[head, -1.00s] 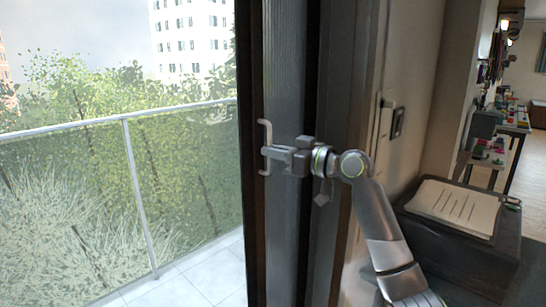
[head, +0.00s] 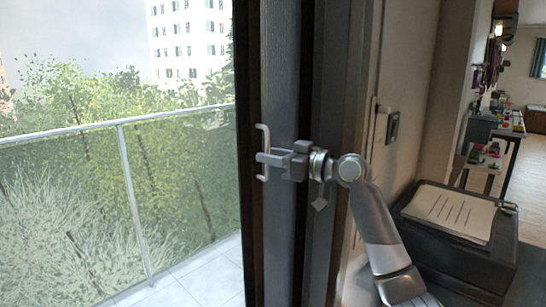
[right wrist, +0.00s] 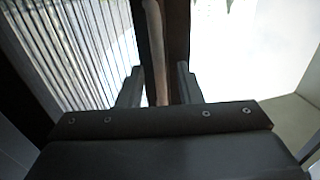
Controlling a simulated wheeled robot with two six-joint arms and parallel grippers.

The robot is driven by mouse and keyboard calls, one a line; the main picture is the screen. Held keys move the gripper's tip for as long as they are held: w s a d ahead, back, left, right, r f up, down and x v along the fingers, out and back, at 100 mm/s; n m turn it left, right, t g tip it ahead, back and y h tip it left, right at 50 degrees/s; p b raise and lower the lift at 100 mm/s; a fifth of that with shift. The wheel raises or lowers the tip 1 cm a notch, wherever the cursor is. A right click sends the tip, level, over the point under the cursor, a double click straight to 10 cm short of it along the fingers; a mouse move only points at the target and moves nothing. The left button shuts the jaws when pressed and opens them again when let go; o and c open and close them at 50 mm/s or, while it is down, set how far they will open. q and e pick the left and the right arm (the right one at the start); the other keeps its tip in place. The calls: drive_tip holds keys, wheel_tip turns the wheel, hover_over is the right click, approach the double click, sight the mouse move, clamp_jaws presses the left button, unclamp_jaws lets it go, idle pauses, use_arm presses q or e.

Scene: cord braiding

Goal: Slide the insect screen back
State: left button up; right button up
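The insect screen's dark vertical edge bar (head: 281,90) stands upright beside the open doorway. Its pale upright handle (head: 263,135) is fixed on the side facing the opening. My right gripper (head: 268,160) is at the handle's middle, with its fingertips reaching slightly past the bar. In the right wrist view, the two fingers (right wrist: 160,88) stand apart, with the handle (right wrist: 153,35) running between them and some gap showing. Contact with both fingers cannot be seen. Pleated mesh or slats show at the left of that view. My left gripper is out of the head view.
The doorway opens onto a tiled balcony with a metal railing (head: 125,180). A dark door frame (head: 326,90) and wall flank the screen's right side. A dark cabinet (head: 450,250) with papers (head: 452,212) stands at lower right, close to my right arm.

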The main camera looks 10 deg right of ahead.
drive_tip(key=b+v, duration=0.3)
drive_tip(key=v, duration=0.9)
